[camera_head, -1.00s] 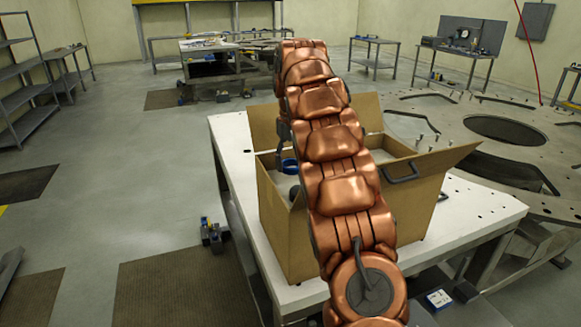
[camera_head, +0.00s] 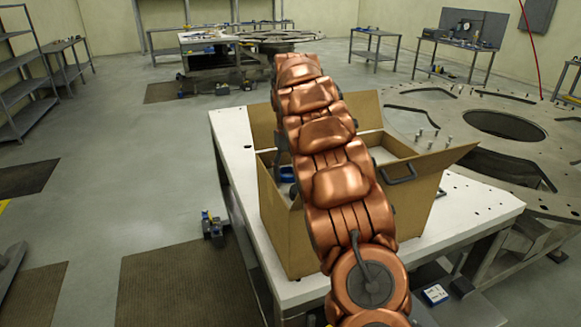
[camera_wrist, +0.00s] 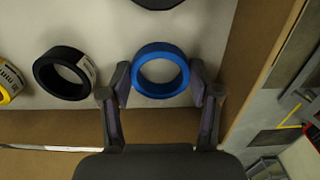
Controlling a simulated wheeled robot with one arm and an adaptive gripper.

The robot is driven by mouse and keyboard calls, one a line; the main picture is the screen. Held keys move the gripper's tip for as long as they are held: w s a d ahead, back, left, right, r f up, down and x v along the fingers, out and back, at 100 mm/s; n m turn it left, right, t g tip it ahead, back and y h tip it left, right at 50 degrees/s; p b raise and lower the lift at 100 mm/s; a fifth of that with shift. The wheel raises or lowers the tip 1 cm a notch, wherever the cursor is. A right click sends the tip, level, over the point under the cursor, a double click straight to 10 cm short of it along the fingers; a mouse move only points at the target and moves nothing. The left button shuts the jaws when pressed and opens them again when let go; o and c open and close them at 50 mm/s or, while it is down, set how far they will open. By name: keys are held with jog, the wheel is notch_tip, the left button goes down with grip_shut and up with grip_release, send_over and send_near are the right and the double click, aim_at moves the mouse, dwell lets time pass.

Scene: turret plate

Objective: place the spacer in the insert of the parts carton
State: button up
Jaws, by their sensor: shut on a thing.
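The blue ring-shaped spacer (camera_wrist: 160,70) is between the two fingers of my gripper (camera_wrist: 160,82), which is shut on it from both sides. The parts carton (camera_head: 285,235) is brown with open flaps and stands on a white table. Its pale insert (camera_wrist: 112,35) shows around the spacer in the wrist view. In the head view the spacer (camera_head: 285,174) is inside the carton opening, partly hidden by my arm. I cannot tell whether the spacer touches the insert.
A black ring (camera_wrist: 64,73) with a label and a yellow ring (camera_wrist: 8,80) lie left of the spacer. A dark round thing (camera_wrist: 157,3) is at the top edge. Carton walls are close on the right and at the near side. A large turret plate (camera_head: 455,120) is beyond the table (camera_head: 440,235).

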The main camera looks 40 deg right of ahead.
jog(key=shift+f, duration=0.1)
jog(key=shift+f, duration=0.15)
jog(key=o, duration=1.3)
